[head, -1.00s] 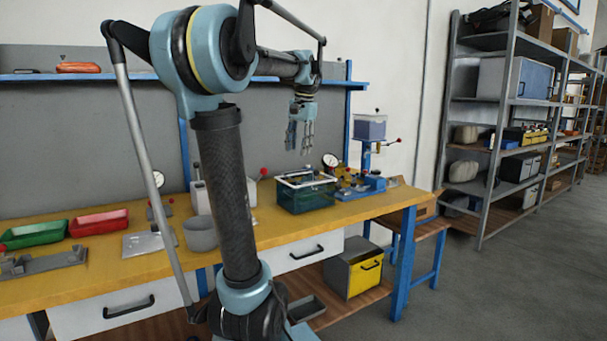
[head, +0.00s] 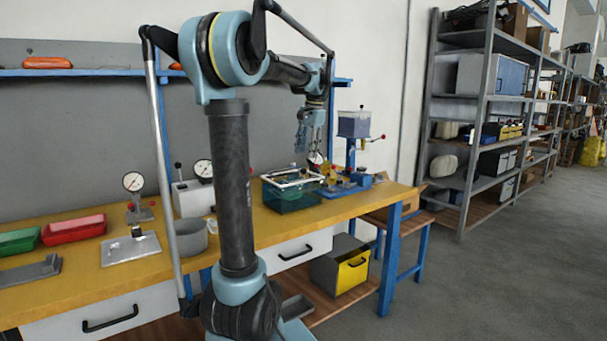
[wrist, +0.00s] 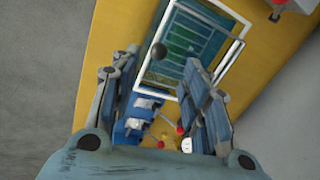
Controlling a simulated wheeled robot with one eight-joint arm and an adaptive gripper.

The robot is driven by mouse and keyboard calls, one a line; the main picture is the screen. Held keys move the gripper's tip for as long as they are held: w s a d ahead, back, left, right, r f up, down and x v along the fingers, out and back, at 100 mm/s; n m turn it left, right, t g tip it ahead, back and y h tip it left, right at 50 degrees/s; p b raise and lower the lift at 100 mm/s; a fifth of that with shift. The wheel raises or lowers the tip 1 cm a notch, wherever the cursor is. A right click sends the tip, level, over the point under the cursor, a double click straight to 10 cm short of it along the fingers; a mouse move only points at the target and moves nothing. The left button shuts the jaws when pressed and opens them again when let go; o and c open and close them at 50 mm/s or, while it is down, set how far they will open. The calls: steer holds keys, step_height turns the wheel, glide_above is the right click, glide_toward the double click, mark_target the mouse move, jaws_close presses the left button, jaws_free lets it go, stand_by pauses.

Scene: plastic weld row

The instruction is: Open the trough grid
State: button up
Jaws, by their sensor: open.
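The trough (head: 290,198) is a dark green, see-through box on the right part of the yellow bench, with a pale frame (head: 293,179) around its top. The grid looks to lie flat within the frame. My gripper (head: 310,150) hangs above the right side of the trough, pointing down, in the head view. In the wrist view my gripper (wrist: 160,95) has its fingers spread, with nothing between them, and the grid lies beyond them.
A blue-based press (head: 354,150) with a red-knobbed lever stands right of the trough. A dial gauge (head: 134,183), a grey pot (head: 191,237) and a red tray (head: 74,230) stand to the left. A shelf rack (head: 485,130) is at the right.

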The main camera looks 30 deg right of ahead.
mark_target(303, 170)
steer(key=f, duration=0.3)
steer(key=w+f, duration=0.1)
steer(key=f, duration=0.5)
steer(key=shift+w+a+f, duration=0.15)
steer(key=shift+w+a, duration=0.15)
steer(key=shift+w, duration=0.05)
steer(key=shift+c, duration=0.2)
jaws_close()
steer(key=shift+w+d, duration=0.1)
steer(key=shift+d, duration=0.05)
